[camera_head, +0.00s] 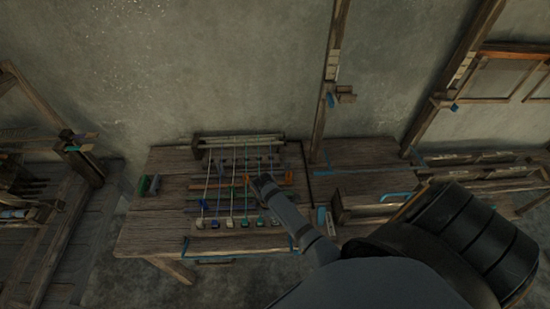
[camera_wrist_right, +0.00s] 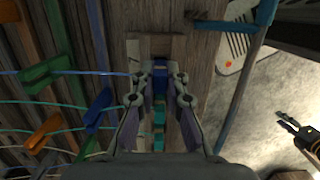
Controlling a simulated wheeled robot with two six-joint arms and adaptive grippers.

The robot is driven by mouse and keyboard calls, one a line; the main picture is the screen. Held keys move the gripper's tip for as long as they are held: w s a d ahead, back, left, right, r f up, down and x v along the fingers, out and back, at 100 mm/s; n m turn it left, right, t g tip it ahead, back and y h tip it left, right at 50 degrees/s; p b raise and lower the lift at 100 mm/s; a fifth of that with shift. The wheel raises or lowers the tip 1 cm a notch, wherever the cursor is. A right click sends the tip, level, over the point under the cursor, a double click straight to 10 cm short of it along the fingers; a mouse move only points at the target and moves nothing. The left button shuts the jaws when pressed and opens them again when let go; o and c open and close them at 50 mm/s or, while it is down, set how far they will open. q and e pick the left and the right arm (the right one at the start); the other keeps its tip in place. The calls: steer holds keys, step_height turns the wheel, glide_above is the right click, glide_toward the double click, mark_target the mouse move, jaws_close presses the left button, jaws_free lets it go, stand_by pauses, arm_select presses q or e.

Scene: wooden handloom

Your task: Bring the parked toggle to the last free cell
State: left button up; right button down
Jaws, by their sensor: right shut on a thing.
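My right gripper (camera_head: 265,184) is over the right part of the strung board in the head view. In the right wrist view, its fingers (camera_wrist_right: 160,78) are shut on a blue toggle (camera_wrist_right: 160,88). Teal pieces (camera_wrist_right: 158,117) show between the fingers below it; I cannot tell whether they are joined to it. A pale wooden block (camera_wrist_right: 156,44) lies just beyond the fingertips. Green (camera_wrist_right: 45,73), blue (camera_wrist_right: 98,110) and orange (camera_wrist_right: 45,130) toggles sit among the strings at left. I cannot make out which cell is free.
The wooden table (camera_head: 150,235) carries several strings with small weights (camera_head: 231,224) at the front. A wooden box with a blue handle (camera_head: 397,197) is at right. Bare tabletop lies at front left.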

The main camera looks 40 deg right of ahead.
steer(key=shift+f, duration=0.65)
steer(key=c, duration=1.3)
jaws_free()
step_height(320, 180, up, 12)
steer(key=a, duration=0.1)
steer(key=shift+w+a, duration=0.3)
steer(key=shift+w, duration=0.15)
